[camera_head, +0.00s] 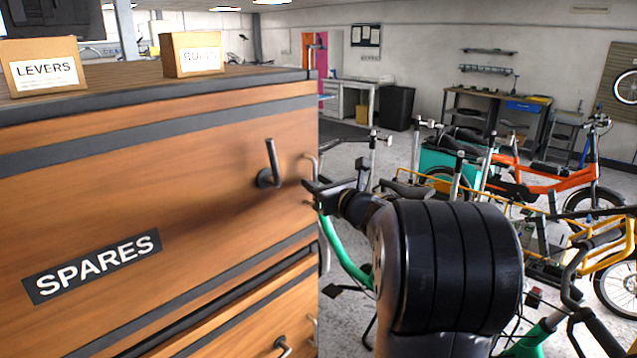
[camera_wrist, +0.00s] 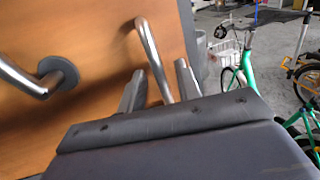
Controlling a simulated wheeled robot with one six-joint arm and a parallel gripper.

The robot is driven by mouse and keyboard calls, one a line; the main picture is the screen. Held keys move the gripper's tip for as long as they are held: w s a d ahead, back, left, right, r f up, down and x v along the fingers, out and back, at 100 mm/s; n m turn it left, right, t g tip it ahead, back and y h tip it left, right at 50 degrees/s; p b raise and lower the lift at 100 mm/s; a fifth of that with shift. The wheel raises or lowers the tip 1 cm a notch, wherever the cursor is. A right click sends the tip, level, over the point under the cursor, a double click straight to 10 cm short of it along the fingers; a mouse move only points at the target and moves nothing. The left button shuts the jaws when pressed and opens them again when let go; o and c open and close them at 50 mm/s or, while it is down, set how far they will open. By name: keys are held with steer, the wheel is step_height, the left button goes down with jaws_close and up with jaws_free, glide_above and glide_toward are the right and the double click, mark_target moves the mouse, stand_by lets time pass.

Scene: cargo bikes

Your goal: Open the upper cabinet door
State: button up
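The upper cabinet door (camera_head: 190,190) is a wooden panel with a "SPARES" label (camera_head: 92,267), and it looks shut. A metal lever (camera_head: 270,163) on a round dark base stands near its right edge, and it also shows at the left of the wrist view (camera_wrist: 40,82). A bent metal bar handle (camera_wrist: 152,58) is to the right of the lever. My gripper (camera_wrist: 160,84) is open, with one finger on each side of the bar's lower part and gaps visible. In the head view my gripper (camera_head: 312,186) is at the door's right edge, partly hidden by my arm.
A "LEVERS" box (camera_head: 42,66) and a second box (camera_head: 192,54) stand on the cabinet top. A lower panel with its own handle (camera_head: 283,346) is below. Several cargo bikes, including an orange one (camera_head: 545,178), stand to the right. Grey floor shows between them.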

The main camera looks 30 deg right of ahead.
steer(key=shift+c, duration=0.4)
jaws_close()
steer(key=shift+s, duration=0.1)
